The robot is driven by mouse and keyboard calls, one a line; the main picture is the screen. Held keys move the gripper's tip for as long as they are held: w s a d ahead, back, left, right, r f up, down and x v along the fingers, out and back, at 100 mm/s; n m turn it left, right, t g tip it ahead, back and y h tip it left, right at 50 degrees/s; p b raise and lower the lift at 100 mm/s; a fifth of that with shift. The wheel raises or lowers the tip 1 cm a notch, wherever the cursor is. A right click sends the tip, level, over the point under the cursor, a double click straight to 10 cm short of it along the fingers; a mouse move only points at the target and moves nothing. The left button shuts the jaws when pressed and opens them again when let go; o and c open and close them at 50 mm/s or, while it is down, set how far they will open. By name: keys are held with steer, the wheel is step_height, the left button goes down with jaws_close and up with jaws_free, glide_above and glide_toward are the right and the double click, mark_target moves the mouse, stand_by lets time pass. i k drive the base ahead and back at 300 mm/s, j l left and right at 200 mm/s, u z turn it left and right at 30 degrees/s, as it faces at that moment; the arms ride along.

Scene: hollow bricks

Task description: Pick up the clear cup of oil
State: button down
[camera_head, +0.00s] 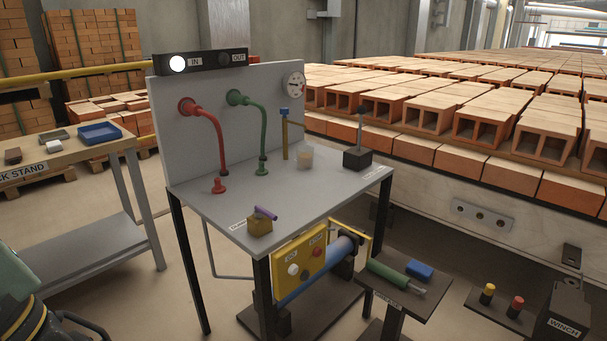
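I cannot make out my gripper in this view.
Near the cup are a yellow post with a blue top (285,135) and a black block with an upright rod (357,158). A red pipe (218,150) and a yellowish block with a purple bar (260,224) are on the left. A panel backs the bench.

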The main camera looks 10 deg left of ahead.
mark_target(305, 154)
steer(key=i+l, duration=0.2)
steer(key=i, duration=0.3)
steer(key=i+l, duration=0.2)
steer(key=i, duration=0.25)
steer(key=i+l, duration=0.2)
steer(key=i, duration=0.3)
steer(key=u, duration=0.05)
